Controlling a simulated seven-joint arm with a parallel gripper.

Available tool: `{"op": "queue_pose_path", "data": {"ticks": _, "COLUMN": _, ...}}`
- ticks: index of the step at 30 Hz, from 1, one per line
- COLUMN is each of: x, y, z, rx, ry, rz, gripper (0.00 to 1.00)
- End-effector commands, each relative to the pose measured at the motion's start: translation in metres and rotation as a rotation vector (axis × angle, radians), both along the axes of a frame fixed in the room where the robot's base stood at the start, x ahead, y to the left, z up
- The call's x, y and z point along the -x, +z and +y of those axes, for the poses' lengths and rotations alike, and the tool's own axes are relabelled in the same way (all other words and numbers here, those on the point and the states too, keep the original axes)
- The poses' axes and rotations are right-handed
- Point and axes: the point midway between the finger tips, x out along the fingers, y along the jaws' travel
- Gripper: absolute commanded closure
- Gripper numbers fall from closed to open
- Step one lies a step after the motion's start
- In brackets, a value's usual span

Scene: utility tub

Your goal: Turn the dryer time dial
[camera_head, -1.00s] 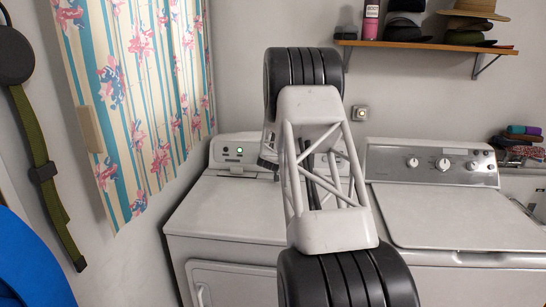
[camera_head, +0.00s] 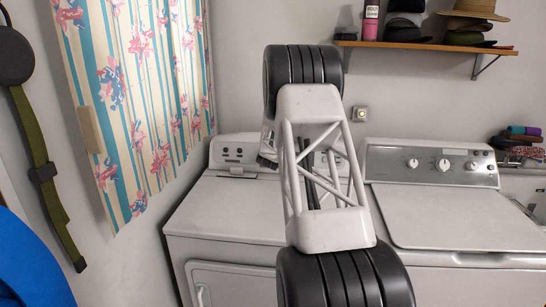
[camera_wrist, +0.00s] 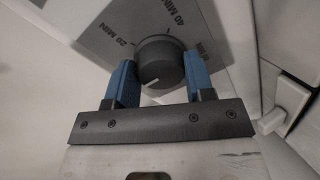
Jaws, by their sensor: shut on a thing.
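The dryer time dial (camera_wrist: 160,62) is a dark round knob with a pale pointer line, in the wrist view. It sits on a grey panel with printed minute marks, "20 MIN" and "40 MIN" among them. The pointer line aims toward the lower left in that view. My gripper (camera_wrist: 161,70) has blue fingers, one on each side of the dial, and is shut on it. In the head view the dryer (camera_head: 225,210) stands at the centre left. My arm hides the dial and gripper there.
A washer (camera_head: 460,215) with several knobs stands right of the dryer. A shelf (camera_head: 425,47) with hats is on the wall above. A striped curtain (camera_head: 140,100) hangs at the left. A white latch-like part (camera_wrist: 270,121) lies right of my gripper.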

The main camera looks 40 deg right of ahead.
Motion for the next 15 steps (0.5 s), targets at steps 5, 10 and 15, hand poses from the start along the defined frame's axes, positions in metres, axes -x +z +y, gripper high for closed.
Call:
{"op": "queue_pose_path", "data": {"ticks": 5, "x": 0.0003, "y": 0.0000, "z": -0.0005, "rx": 0.008, "ry": 0.004, "rz": 0.008, "gripper": 0.75}}
{"op": "queue_pose_path", "data": {"ticks": 10, "x": 0.0005, "y": -0.0001, "z": -0.0007, "rx": 0.008, "ry": 0.004, "rz": 0.008, "gripper": 0.75}}
{"op": "queue_pose_path", "data": {"ticks": 15, "x": 0.0006, "y": -0.0002, "z": -0.0007, "rx": 0.007, "ry": 0.002, "rz": 0.008, "gripper": 0.41}}
